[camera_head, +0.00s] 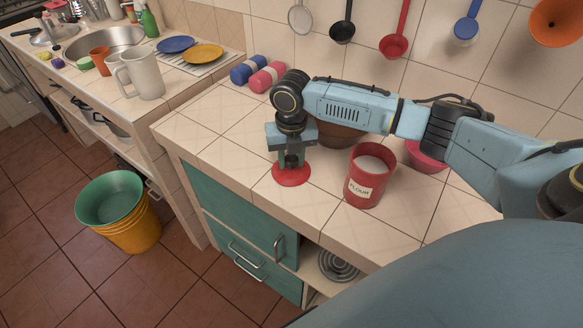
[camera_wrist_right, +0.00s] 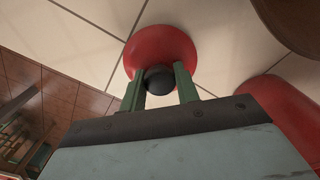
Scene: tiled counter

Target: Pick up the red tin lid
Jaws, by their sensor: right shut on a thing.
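The red tin lid (camera_head: 291,176) is a round red disc at the counter's front edge area, left of the red flour tin. My right gripper (camera_head: 290,160) points down over it and is shut on its dark knob. In the right wrist view the lid (camera_wrist_right: 160,46) shows with its black knob (camera_wrist_right: 159,80) between the green fingers of my right gripper (camera_wrist_right: 160,85). I cannot tell whether the lid touches the counter. The red tin (camera_head: 369,176) labelled FLOUR stands open with white contents. My left gripper is not in view.
A brown bowl (camera_head: 341,135) and a pinkish-red bowl (camera_head: 426,157) stand behind the tin, partly hidden by my arm. Blue (camera_head: 248,69) and red (camera_head: 268,77) rolls lie by the wall. Ladles hang above. The counter left of the lid is clear.

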